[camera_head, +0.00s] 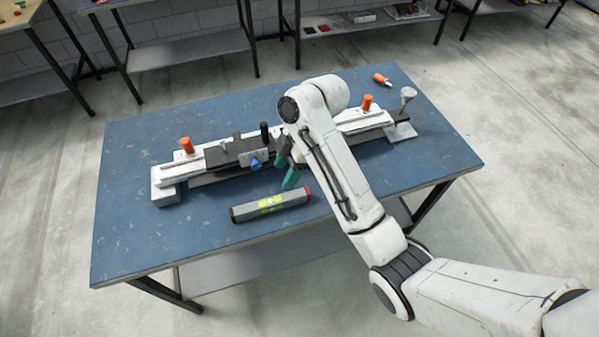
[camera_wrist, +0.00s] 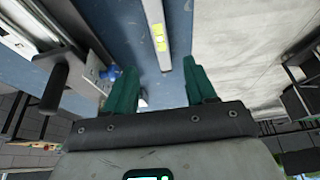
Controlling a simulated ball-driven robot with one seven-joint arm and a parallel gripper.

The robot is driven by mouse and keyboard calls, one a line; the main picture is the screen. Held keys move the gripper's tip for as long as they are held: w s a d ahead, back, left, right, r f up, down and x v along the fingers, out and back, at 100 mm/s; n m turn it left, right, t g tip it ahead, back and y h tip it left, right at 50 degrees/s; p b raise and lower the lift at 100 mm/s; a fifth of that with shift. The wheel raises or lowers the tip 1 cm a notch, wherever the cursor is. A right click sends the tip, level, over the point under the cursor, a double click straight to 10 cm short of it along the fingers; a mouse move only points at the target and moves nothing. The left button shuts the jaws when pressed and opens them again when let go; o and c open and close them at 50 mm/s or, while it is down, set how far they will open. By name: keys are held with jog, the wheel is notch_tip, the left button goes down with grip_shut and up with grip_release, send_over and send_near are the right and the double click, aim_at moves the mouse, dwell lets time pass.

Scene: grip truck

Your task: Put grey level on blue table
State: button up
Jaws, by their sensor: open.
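The grey level (camera_head: 270,206) is a long bar with a yellow-green vial window and a red end. It lies on the blue table (camera_head: 125,245) near its front edge, in front of the white fixture. My gripper (camera_head: 288,167) has teal fingers and is just behind the level's right half, partly hidden by my arm. In the wrist view my gripper (camera_wrist: 160,75) is open and empty. The level (camera_wrist: 157,30) shows there beyond the fingertips, roughly in line with the gap between them, and its upper end is cut off by the frame.
A long white and black fixture (camera_head: 163,184) with orange knobs crosses the table behind the level, close to my gripper. An orange-handled tool (camera_head: 381,79) lies at the back right. The table's front left is clear. Other workbenches (camera_head: 190,52) stand behind.

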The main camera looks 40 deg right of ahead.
jog(key=s+a+f+m+h, duration=0.1)
jog(key=s+f+m, duration=0.3)
jog(key=s, duration=0.3)
jog(key=s+a+f+m+h, duration=0.1)
jog(key=s+f+m, duration=0.3)
jog(key=s, duration=0.3)
jog(key=s+d+m+h, duration=0.1)
jog(key=s+d+m, duration=0.1)
jog(key=s, duration=0.5)
jog(key=s+d+m+h, duration=0.1)
jog(key=s+d+m, duration=0.2)
jog(key=s+m, duration=0.2)
jog(key=shift+s+d+h, duration=0.3)
jog(key=shift+s, duration=0.8)
